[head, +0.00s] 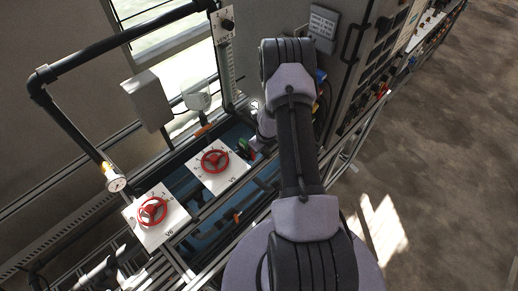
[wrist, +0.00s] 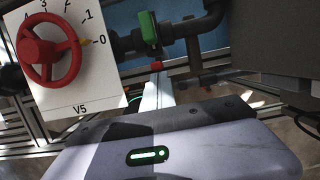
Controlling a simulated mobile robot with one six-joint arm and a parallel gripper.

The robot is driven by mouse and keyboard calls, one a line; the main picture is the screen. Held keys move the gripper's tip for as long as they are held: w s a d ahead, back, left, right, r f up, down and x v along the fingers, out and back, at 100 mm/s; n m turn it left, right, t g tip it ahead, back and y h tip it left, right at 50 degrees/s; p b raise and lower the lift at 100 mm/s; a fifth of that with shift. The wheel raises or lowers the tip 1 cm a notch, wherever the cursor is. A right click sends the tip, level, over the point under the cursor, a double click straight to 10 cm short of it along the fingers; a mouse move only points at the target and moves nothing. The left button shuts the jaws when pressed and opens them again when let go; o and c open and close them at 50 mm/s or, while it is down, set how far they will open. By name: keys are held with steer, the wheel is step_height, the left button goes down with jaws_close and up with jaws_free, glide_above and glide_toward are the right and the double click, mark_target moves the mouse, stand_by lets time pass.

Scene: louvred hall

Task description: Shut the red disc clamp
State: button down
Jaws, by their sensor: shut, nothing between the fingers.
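A red handwheel (wrist: 50,52) on a white plate marked V5 (wrist: 92,85) fills the left of the wrist view. Its yellow pointer lies by the 0 mark. In the head view the V5 wheel (head: 215,161) is left of my arm, and a second red wheel (head: 152,212) sits on the plate marked V6. No part is labelled as a disc clamp, so I cannot tell which red part is meant. My gripper (wrist: 158,90) is shut and empty, right of the V5 plate and apart from the wheel. My arm hides part of the head view.
A dark pipe with a green-handled valve (wrist: 148,30) is just beyond my gripper. A black pipe with a gauge (head: 115,183) runs at the left. A grey box (head: 148,100) stands behind the plates. Metal rails edge the bench; open floor (head: 440,150) lies to the right.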

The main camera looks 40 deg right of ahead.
steer(key=shift+w+d+r, duration=0.1)
steer(key=shift+w+r, duration=0.45)
steer(key=shift+w, duration=0.1)
steer(key=s+p+v, duration=0.1)
steer(key=p+v, duration=0.2)
steer(key=v, duration=1.4)
steer(key=w+a+n+t+y+b, duration=0.1)
steer(key=a+n+t+b, duration=0.1)
steer(key=a+n+b, duration=1.5)
steer(key=s+a+f+n+b, duration=0.4)
steer(key=s+a+n+b, duration=0.2)
steer(key=b, duration=0.5)
steer(key=s+a+f+n+b, duration=0.5)
steer(key=s+a+n+b, duration=0.2)
steer(key=b, duration=0.4)
steer(key=shift+s+a+f+t+y+b, duration=0.15)
steer(key=shift+s+a+t+y+b, duration=0.25)
steer(key=shift+s, duration=0.8)
